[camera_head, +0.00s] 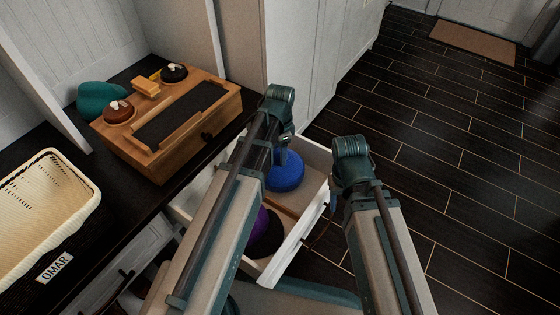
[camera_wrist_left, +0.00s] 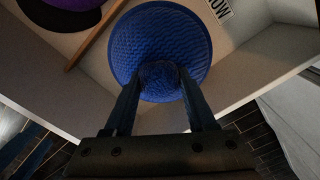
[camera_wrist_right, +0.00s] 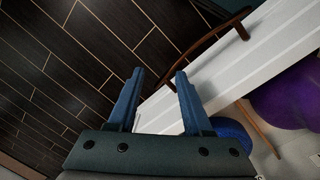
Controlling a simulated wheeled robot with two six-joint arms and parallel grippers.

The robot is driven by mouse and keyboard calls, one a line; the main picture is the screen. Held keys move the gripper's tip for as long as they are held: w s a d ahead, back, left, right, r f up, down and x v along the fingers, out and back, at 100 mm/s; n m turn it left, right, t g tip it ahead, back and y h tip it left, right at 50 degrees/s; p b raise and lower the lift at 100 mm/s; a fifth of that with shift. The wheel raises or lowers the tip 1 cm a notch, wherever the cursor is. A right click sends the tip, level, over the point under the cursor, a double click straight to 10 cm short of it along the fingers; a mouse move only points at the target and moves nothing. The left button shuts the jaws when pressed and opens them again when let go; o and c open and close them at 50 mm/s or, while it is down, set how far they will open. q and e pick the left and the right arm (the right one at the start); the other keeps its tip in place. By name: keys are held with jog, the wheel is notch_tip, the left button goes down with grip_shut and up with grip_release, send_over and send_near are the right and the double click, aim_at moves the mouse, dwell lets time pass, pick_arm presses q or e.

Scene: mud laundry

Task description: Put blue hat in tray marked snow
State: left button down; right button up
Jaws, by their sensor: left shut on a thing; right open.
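The blue hat (camera_head: 285,172) is in the far compartment of the open drawer (camera_head: 318,200). In the left wrist view the blue hat (camera_wrist_left: 160,42) fills the upper middle. A white label (camera_wrist_left: 221,9) beside it shows the letters "OW"; the rest is cut off. My left gripper (camera_wrist_left: 160,78) is shut on a bump of the hat. I cannot tell whether the hat touches the drawer floor. My right gripper (camera_wrist_right: 159,74) is open and empty, outside the drawer by its white front.
A purple hat (camera_head: 259,223) lies in the near compartment, behind a wooden divider (camera_wrist_left: 92,38). On the dark counter stand a wooden box (camera_head: 160,155) and a cream basket (camera_head: 85,180) labelled OMAR. The dark floor (camera_head: 450,150) at the right is clear.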

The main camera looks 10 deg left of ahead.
pick_arm(q)
jog(key=shift+f+b, duration=1.25)
jog(key=shift+f, duration=0.4)
jog(key=shift+f, duration=0.2)
jog(key=shift+c, duration=1.1)
grip_release()
jog(key=shift+r, duration=0.1)
jog(key=shift+r, duration=0.1)
notch_tip(320, 180, up, 12)
jog(key=p, duration=1.2)
jog(key=shift+r, duration=0.1)
jog(key=s+d+n+y, duration=0.1)
jog(key=s+d+n, duration=0.6)
jog(key=s, duration=0.6)
jog(key=shift+s+d, duration=0.35)
jog(key=shift+d, duration=0.55)
